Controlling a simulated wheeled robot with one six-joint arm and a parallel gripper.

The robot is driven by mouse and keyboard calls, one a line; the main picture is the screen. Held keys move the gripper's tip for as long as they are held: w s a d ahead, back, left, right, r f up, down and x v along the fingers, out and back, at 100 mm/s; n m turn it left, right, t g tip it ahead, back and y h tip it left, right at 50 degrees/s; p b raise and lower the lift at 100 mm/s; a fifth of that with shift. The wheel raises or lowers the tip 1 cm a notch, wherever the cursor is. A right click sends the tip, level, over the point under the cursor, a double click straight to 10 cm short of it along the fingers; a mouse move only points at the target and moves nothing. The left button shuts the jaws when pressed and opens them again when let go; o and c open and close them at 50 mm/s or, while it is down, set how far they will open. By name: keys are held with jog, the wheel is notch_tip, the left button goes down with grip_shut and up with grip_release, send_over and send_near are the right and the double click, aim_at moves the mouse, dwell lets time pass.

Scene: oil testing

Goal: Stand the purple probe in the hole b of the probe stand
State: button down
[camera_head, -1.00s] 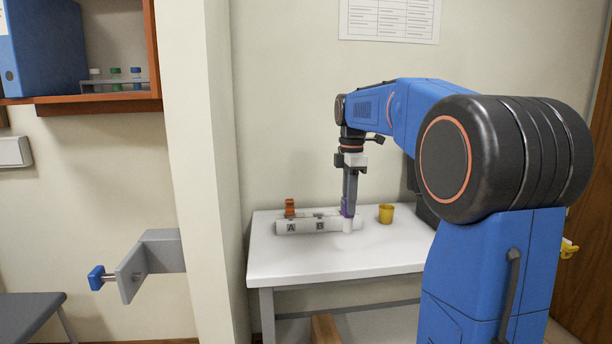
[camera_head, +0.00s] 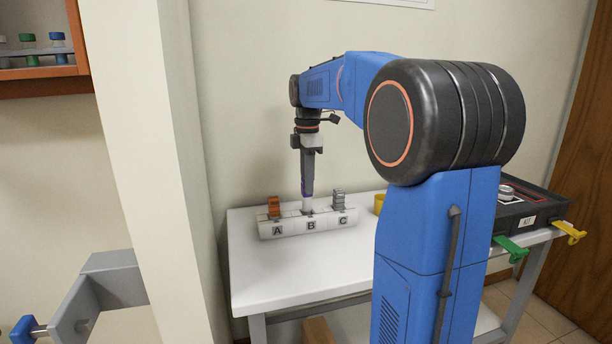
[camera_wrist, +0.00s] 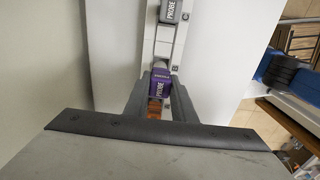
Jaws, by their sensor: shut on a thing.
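The purple probe (camera_head: 307,192) is upright in my gripper (camera_head: 307,183), its pale lower end pointing down. In the head view its lower end meets the top of the probe stand (camera_head: 290,227) above the letter B; I cannot tell whether the tip is inside the hole. The stand is a white block marked A, B and C. In the wrist view the purple probe (camera_wrist: 160,77) sits between both fingers of my gripper (camera_wrist: 160,88), in line with the stand (camera_wrist: 164,42). The hole b itself is hidden.
An orange probe (camera_head: 274,207) stands at A and a grey probe (camera_head: 338,199) at C, close on either side. A yellow cup (camera_head: 379,204) is right of the stand. A black kit case (camera_head: 523,207) lies farther right. The white table (camera_head: 285,271) is clear in front.

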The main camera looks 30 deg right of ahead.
jog(key=shift+f, duration=1.8)
jog(key=shift+f, duration=0.55)
jog(key=c, duration=1.8)
grip_release()
jog(key=shift+o, duration=0.2)
jog(key=shift+r, duration=5.45)
jog(key=shift+s, duration=0.1)
